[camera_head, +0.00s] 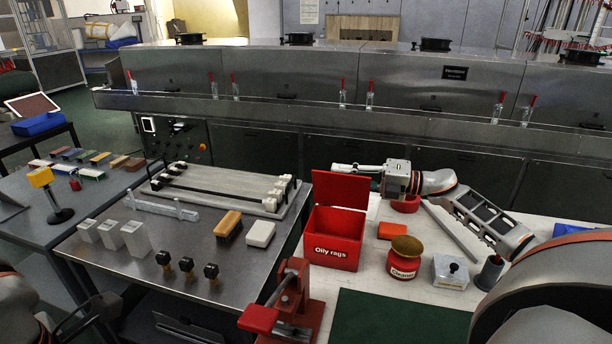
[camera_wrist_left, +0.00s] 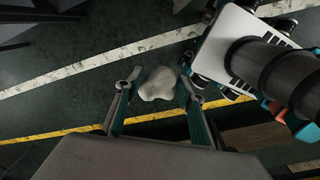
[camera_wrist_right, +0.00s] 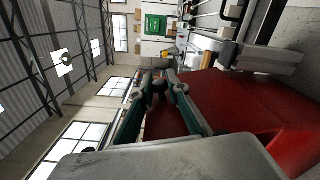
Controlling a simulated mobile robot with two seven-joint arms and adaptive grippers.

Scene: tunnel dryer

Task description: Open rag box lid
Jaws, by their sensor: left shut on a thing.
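The red rag box (camera_head: 331,251), labelled "Oily rags", stands on the light table. Its red lid (camera_head: 341,190) stands up at the back, and the box mouth is uncovered. My right gripper (camera_head: 352,168) is behind the lid's upper edge; I cannot tell whether it touches. In the right wrist view, the red lid (camera_wrist_right: 230,105) lies close beside its fingers (camera_wrist_right: 160,82). Something dark shows between those fingers, so their closure is unclear. In the left wrist view, my left gripper (camera_wrist_left: 157,85) is shut on a crumpled pale rag (camera_wrist_left: 157,83) above the floor.
An orange block (camera_head: 392,231), a cleaner can (camera_head: 404,262) and a metal container (camera_head: 450,272) stand right of the box. A red clamp device (camera_head: 285,307) stands in front. A brush (camera_head: 228,225) and white block (camera_head: 260,234) lie left on the dark bench.

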